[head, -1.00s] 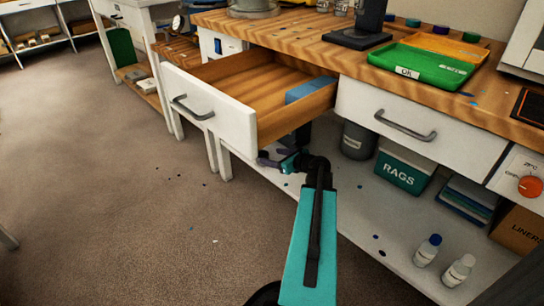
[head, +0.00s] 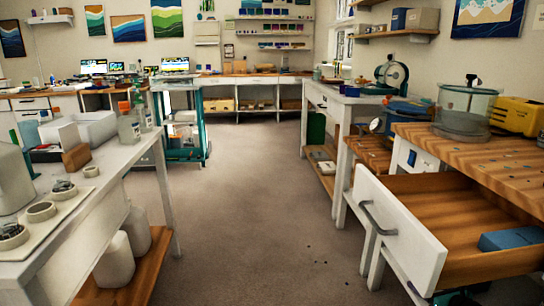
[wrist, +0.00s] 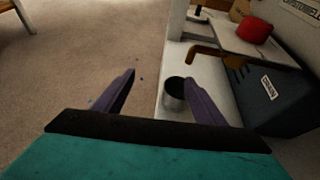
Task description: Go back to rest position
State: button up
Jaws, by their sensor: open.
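My gripper (wrist: 162,88) shows in the wrist view with its two purple fingers spread wide apart. Nothing is held between them. A small grey can (wrist: 174,98) stands on a white shelf beyond the fingers, partly behind the right finger. In the head view my gripper cannot be made out. The white-fronted drawer (head: 397,236) stands pulled open at the right, with a blue block (head: 512,238) inside it.
A white table (head: 130,160) with trays and pots stands at left. A wooden-topped bench (head: 465,150) bears a clear chamber (head: 465,105). The wrist view shows a dark box (wrist: 268,92) and a red object (wrist: 255,28).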

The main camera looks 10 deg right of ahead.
jog(key=w+a+n+g+y+p, duration=0.1)
jog(key=w+a+p, duration=0.2)
jog(key=a, duration=0.4)
jog(key=w+a+r+n+y+p, duration=0.1)
jog(key=w+a+y+p, duration=0.15)
jog(key=a, duration=0.45)
jog(key=w+a+n+g+y+p, duration=0.15)
jog(key=a+p, duration=0.25)
jog(key=a, duration=0.4)
jog(key=s+a+f+n+g+y+p, duration=0.1)
jog(key=s+a+n+g+p, duration=0.15)
jog(key=a, duration=0.55)
jog(key=s+a+n+g+p, duration=0.1)
jog(key=a+n+p, duration=0.1)
jog(key=a+p, duration=0.35)
jog(key=s+a+f+n+g+y+p, duration=0.1)
jog(key=s+a+n+g+p, duration=0.1)
jog(key=a, duration=0.7)
jog(key=s+a+n+g+h+p, duration=0.1)
jog(key=s+a+n+g+p, duration=0.2)
jog(key=s+a+n+p, duration=0.4)
jog(key=s+a+n+g+p, duration=0.25)
jog(key=s+a, duration=0.25)
jog(key=s, duration=0.5)
jog(key=s+d+n+g+h+p, duration=0.2)
jog(key=s+d+n+g+h, duration=0.3)
jog(key=s+n, duration=0.9)
jog(key=shift+s+d+n+h, duration=0.2)
jog(key=shift+d+n+h, duration=0.3)
jog(key=shift+d+n, duration=0.8)
